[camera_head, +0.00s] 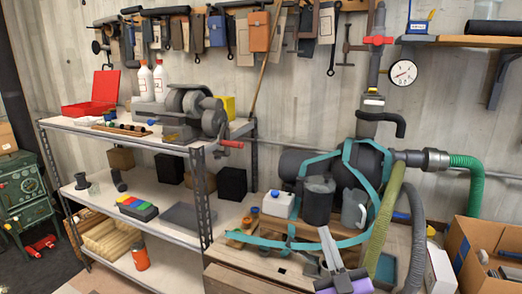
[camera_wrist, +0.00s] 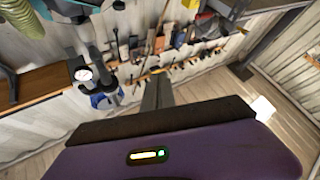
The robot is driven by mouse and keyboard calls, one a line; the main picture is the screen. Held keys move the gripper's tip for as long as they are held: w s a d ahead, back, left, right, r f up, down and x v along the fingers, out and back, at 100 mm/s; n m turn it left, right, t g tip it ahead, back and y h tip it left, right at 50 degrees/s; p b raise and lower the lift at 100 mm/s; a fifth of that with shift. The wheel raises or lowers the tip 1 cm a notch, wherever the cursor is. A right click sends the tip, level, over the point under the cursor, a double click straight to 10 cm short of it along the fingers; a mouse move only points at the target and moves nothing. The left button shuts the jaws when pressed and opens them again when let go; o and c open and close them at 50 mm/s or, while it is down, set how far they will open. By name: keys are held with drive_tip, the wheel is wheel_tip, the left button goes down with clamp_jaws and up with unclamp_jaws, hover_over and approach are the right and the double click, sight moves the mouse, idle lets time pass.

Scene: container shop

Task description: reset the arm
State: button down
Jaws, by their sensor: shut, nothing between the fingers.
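My arm's end shows at the bottom of the head view, with a purple part below grey fingers. My gripper (camera_head: 327,238) is shut and empty, its fingers pointing up in front of the wooden bench (camera_head: 240,278). In the wrist view the fingers of my gripper (camera_wrist: 157,90) stand together beyond the dark edge of the purple housing, with nothing between them. The rest of my arm is out of view.
A metal shelf unit (camera_head: 200,190) stands at the left, with a bench vise (camera_head: 190,112) on top. A dark pot (camera_head: 318,200) and grey jug (camera_head: 354,208) stand behind my gripper. Hoses (camera_head: 385,225) hang close on its right. A cardboard box (camera_head: 462,245) is at the right.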

drive_tip(key=s+d+f+m+g+h, duration=0.1)
drive_tip(key=s+f+m+g, duration=0.1)
drive_tip(key=s, duration=1.4)
drive_tip(key=s+d+f+m+g+h, duration=0.2)
drive_tip(key=s+f, duration=0.4)
drive_tip(key=s, duration=1)
drive_tip(key=s+d+f+m+g+h, duration=0.2)
drive_tip(key=s+f+g, duration=0.2)
drive_tip(key=s, duration=1.2)
drive_tip(key=shift+d+f+m+g, duration=0.15)
drive_tip(key=shift+f+m+g, duration=0.15)
